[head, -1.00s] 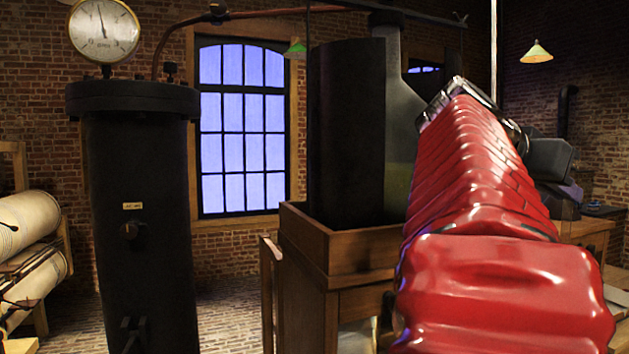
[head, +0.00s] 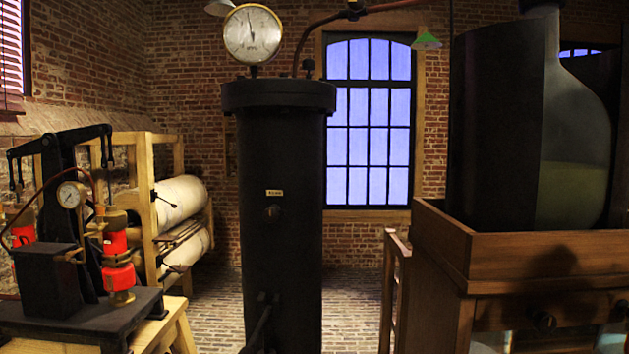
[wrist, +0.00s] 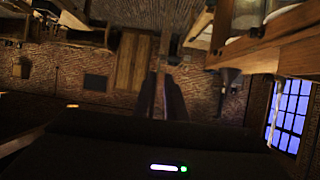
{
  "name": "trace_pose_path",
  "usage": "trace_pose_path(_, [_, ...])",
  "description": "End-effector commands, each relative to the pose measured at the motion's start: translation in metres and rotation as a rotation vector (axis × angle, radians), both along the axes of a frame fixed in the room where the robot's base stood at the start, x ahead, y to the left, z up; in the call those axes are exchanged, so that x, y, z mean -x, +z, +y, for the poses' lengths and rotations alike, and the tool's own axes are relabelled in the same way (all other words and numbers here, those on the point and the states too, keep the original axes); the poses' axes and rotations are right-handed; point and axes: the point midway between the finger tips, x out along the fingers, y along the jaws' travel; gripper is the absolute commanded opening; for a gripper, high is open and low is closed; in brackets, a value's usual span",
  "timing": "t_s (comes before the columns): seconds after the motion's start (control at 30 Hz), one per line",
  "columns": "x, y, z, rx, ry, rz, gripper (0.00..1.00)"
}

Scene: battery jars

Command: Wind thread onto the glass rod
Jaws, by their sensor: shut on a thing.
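In the wrist view, my gripper (wrist: 161,82) reaches up from a dark housing with a white and a green light at the bottom. Its two dark fingers stand close together, with a narrow strip between them. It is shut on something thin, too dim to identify. My gripper is out of the head view. I cannot make out the glass rod or any thread in either view.
In the head view, a black cylinder (head: 280,190) with a gauge (head: 252,34) stands mid-left. A large dark vessel (head: 495,130) sits in a wooden case (head: 445,245) at right. White rolls (head: 180,203) and a bench pump (head: 70,230) are left. Brick floor shows between.

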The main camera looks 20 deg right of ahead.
Motion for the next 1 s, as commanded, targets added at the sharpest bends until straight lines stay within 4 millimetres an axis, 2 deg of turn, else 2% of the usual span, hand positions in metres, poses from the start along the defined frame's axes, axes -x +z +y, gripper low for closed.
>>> trace_pose_path(0.03, [-0.011,0.015,0.02,0.035,0.038,-0.003,0.0])
trace_pose_path(0.3, [0.011,0.015,0.03,0.037,0.042,-0.003,0.0])
trace_pose_path(0.6, [0.035,0.013,0.038,0.032,0.038,-0.002,0.0])
trace_pose_path(1.0, [0.036,0.013,0.038,0.032,0.039,-0.003,0.0])
